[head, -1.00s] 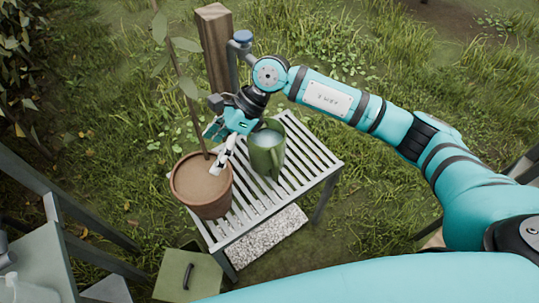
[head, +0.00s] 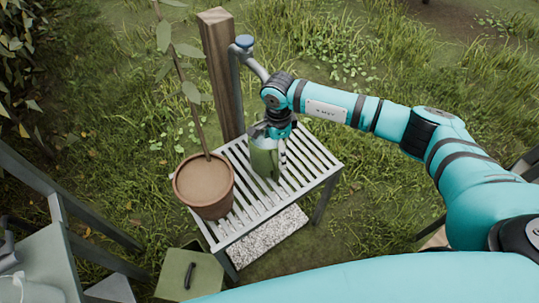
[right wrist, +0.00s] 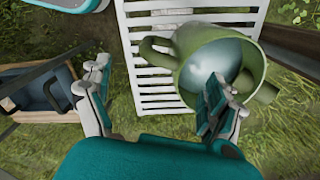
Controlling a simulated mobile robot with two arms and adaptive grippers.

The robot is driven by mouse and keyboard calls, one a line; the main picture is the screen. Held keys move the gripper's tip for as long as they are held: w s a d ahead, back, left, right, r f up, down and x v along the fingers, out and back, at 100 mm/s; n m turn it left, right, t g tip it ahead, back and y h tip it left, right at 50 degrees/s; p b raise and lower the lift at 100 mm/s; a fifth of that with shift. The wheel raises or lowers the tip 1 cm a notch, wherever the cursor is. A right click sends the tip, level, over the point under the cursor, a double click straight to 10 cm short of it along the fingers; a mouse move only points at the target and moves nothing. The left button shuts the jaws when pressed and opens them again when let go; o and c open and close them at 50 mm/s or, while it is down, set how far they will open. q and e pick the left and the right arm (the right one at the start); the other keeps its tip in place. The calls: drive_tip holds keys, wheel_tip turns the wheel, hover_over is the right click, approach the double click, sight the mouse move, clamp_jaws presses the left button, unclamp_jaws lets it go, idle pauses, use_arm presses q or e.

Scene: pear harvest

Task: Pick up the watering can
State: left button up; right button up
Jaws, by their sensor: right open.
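The green watering can (head: 264,161) stands upright on the slatted bench, to the right of the potted plant. In the right wrist view its round body and open mouth (right wrist: 205,62) show at upper right, with a looped handle (right wrist: 152,47) on the left side. My right gripper (head: 270,142) is at the top of the can in the head view, partly covering it. In the right wrist view its fingers (right wrist: 158,92) are spread wide and empty, and the right finger overlaps the can's mouth. I cannot tell whether it touches. My left gripper is not in view.
A wooden post (head: 220,75) and a pipe with a blue-topped tap (head: 245,43) rise just behind. A green box (head: 188,272) stands at the front left.

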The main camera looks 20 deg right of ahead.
sight(274, 156)
drive_tip(key=shift+a+f+p, duration=0.15)
drive_tip(key=shift+f+p, duration=0.2)
drive_tip(key=shift+f, duration=1.15)
drive_tip(key=shift+a+f+p, duration=0.15)
drive_tip(key=shift+f+p, duration=0.15)
drive_tip(key=shift+f, duration=1.15)
drive_tip(key=c, duration=1.7)
drive_tip(key=shift+w+r, duration=0.15)
drive_tip(key=shift+w, duration=0.05)
drive_tip(key=shift+c, duration=0.7)
drive_tip(key=shift+r, duration=0.15)
